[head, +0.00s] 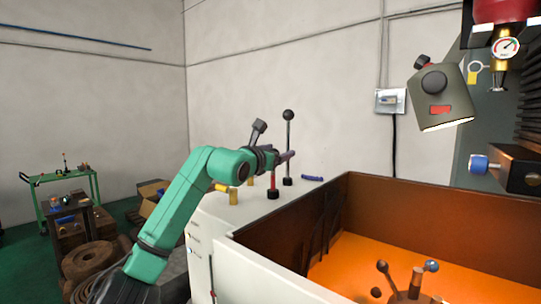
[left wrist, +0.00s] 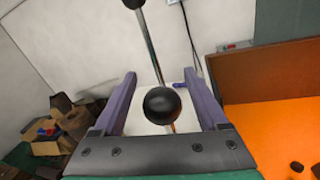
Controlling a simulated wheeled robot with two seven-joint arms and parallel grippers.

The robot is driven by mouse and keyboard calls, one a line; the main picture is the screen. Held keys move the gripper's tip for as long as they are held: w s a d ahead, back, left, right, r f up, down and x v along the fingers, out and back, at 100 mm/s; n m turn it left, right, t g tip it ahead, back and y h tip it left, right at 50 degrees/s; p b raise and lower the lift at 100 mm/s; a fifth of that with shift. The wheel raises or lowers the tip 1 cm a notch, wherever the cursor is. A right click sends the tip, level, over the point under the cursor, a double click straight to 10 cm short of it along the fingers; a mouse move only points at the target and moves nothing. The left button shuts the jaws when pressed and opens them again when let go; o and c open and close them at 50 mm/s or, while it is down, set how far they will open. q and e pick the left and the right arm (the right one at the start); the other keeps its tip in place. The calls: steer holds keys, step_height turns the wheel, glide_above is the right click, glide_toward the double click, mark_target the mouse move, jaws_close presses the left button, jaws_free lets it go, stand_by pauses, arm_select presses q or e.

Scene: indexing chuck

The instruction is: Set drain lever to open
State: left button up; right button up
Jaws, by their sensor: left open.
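My left gripper (head: 287,156) is open above the pale machine top; its two purple fingers also show in the left wrist view (left wrist: 160,76). A black ball knob (left wrist: 162,105) sits between the spread fingers in that view, with a gap on each side. A tall steel lever with a black ball (head: 288,115) stands upright just behind the gripper; its rod (left wrist: 151,42) rises beyond the fingers. I see no readable label marking the drain lever. My right gripper is out of view.
An open tray (head: 340,250) with an orange floor lies right of the levers, holding a hub with ball-ended handles (head: 415,285). A lamp head (head: 441,95) hangs above right. A blue item (head: 312,178) lies by the tray. A green cart (head: 65,178) stands far left.

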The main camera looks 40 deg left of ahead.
arm_select(q)
steer(key=b+v, duration=0.7)
steer(key=v, duration=0.7)
steer(key=shift+s, duration=0.1)
